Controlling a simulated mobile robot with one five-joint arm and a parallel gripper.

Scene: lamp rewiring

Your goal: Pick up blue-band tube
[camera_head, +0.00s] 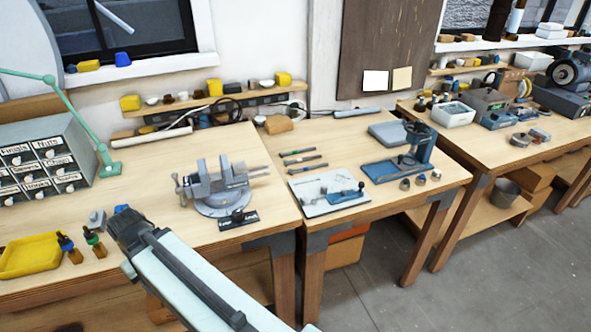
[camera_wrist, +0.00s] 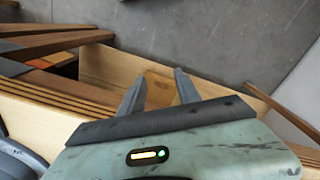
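Several slim dark tubes lie side by side on the middle bench, between the vise and the blue press. The near one (camera_head: 308,169), the middle one (camera_head: 303,160) and the far one (camera_head: 297,152) show small coloured bands, too small for me to tell which band is blue. My gripper (camera_wrist: 160,92) is open and empty in the wrist view, its two grey fingers apart above bare wood and floor. In the head view my arm reaches up from the bottom to the left bench's front edge, left of the vise and well away from the tubes. No tube shows in the wrist view.
A grey vise (camera_head: 218,188) stands on the left bench. A white board (camera_head: 322,195) with a blue tool lies in front of the tubes, and a blue press (camera_head: 402,160) stands right of them. A yellow tray (camera_head: 32,256) and small bottles are at the left.

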